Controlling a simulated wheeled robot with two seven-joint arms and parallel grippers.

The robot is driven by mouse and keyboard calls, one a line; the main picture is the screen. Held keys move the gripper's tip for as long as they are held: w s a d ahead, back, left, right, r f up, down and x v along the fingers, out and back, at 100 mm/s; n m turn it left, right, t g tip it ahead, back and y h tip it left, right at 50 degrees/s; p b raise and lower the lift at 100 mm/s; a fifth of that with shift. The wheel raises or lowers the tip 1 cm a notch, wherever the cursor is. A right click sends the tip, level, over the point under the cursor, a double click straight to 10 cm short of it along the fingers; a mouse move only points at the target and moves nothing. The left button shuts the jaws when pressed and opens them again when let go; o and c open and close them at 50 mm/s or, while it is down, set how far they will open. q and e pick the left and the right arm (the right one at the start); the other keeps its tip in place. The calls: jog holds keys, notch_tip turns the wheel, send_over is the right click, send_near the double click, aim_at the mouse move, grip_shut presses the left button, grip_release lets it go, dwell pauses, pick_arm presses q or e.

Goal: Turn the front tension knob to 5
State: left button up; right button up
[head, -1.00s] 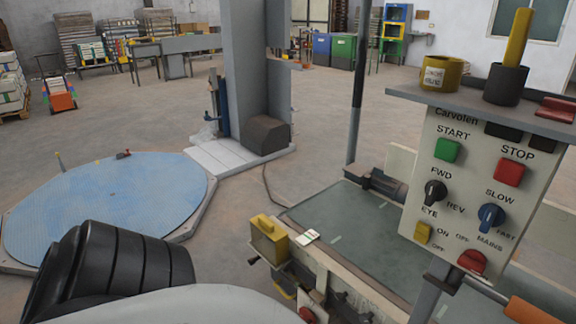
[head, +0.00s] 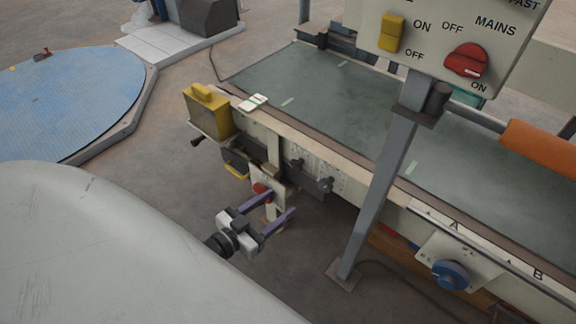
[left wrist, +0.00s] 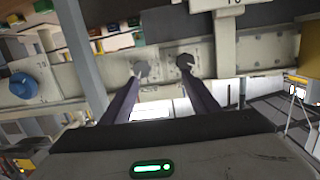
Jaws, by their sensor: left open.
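My left gripper (head: 280,203) is open, with two thin purple fingers, in front of the machine's near side. Its fingers also show in the left wrist view (left wrist: 162,80), apart and with nothing between them. Two small dark knobs (head: 297,163) (head: 325,184) sit on the machine's side rail; they also show ahead of the fingertips in the left wrist view (left wrist: 140,68) (left wrist: 184,62). A blue knob (head: 450,275) sits on a pale plate farther right. I cannot tell which is the front tension knob, and no 5 is readable. My right gripper is not in view.
A red button (head: 262,189) is close to the left gripper's fingers. A yellow box (head: 208,110) is on the machine's left end. A grey post (head: 385,190) carries the control panel (head: 440,40). The green belt (head: 340,100) is mostly clear.

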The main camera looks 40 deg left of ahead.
pick_arm(q)
jog(key=t+y+b, duration=0.1)
jog(key=t+b, duration=0.1)
send_near(293, 168)
jog(key=w+b, duration=0.1)
jog(key=w, duration=0.2)
jog(key=w+b, duration=0.2)
jog(key=w, duration=0.2)
jog(key=shift+d, duration=0.25)
jog(key=shift+w+r, duration=0.1)
jog(key=shift+w, duration=0.4)
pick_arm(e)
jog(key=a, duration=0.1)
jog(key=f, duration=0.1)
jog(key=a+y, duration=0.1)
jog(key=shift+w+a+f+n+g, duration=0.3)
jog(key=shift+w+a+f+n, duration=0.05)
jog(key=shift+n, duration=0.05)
pick_arm(q)
jog(key=c, duration=1)
jog(key=shift+c, duration=0.2)
